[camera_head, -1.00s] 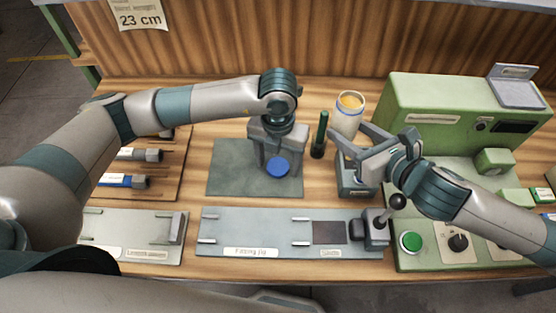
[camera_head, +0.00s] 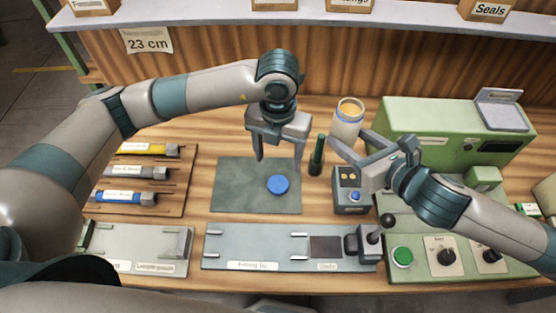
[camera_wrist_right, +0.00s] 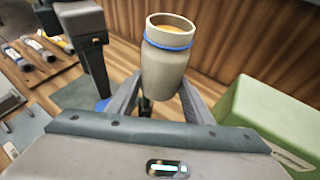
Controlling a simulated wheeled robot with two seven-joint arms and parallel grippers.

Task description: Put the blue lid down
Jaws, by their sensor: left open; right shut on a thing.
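The blue lid (camera_head: 278,184) lies flat on the dark grey-green mat (camera_head: 235,190) in the head view. My left gripper (camera_head: 278,160) is open and empty above the mat, just behind and above the lid, apart from it. My right gripper (camera_head: 348,143) is shut on a beige jar (camera_head: 346,122) with a blue ring around its neck and orange-yellow contents. The jar is upright and uncovered; it also shows between the fingers in the right wrist view (camera_wrist_right: 168,65).
A dark green cylinder (camera_head: 317,155) stands between the mat and the jar. A small control box (camera_head: 352,190) is below my right gripper. A green machine (camera_head: 450,132) stands at the right. A fitting plate (camera_head: 260,247) lies in front, and labelled tubes (camera_head: 137,172) lie at the left.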

